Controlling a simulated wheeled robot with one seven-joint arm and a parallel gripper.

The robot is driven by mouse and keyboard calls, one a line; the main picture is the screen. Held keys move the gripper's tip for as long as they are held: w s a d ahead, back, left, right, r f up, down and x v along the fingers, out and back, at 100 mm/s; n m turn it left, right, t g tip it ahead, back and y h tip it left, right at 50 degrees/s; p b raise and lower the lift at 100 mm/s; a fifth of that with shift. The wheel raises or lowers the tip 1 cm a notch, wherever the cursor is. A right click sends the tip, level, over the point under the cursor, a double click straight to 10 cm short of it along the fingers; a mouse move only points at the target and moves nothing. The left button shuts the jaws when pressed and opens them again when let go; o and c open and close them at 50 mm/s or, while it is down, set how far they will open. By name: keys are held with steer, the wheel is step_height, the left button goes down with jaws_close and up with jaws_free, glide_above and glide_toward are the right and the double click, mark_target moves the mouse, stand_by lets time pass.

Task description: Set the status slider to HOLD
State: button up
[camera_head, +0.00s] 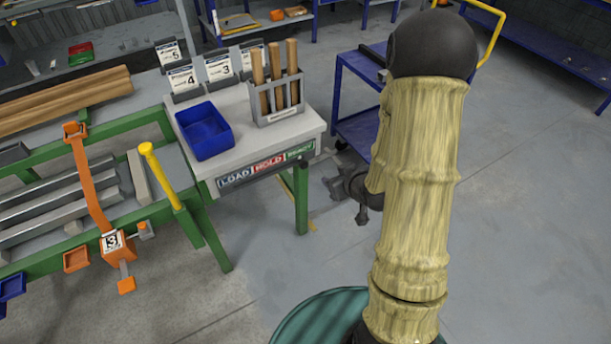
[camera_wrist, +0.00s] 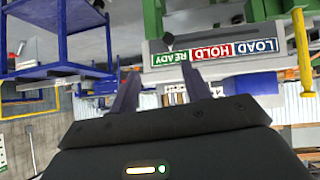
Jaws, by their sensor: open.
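The status strip (camera_head: 265,164) is on the front edge of the grey-topped table, with LOAD, a red HOLD and a green READY label from left to right. It shows upside down in the wrist view (camera_wrist: 215,52), with READY at the left. A small dark knob-like piece (camera_wrist: 168,39) shows beside the READY label there; it looks like the slider, but its exact seat is unclear. My gripper (camera_wrist: 162,72) is open and empty, its two fingers pointing toward the READY end. The fingers look apart from the strip.
A blue bin (camera_head: 206,130) and a grey holder (camera_head: 277,115) with wooden handles stand on the table. Number cards stand behind. A green-framed rack with an orange clamp (camera_head: 112,243) and a yellow-handled lever (camera_head: 160,175) is at left. A blue cart (camera_head: 357,80) stands behind my arm.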

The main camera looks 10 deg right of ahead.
steer(key=f+t+b, duration=0.1)
steer(key=f+t+y+b, duration=0.1)
steer(key=f, duration=0.1)
steer(key=f+t+y+b, duration=0.1)
steer(key=f, duration=0.1)
steer(key=shift+w+a, duration=0.15)
steer(key=shift+w, duration=0.25)
steer(key=shift+f+b, duration=0.2)
steer(key=shift+b, duration=0.1)
steer(key=b, duration=0.8)
glide_toward(305, 165)
steer(key=x, duration=1)
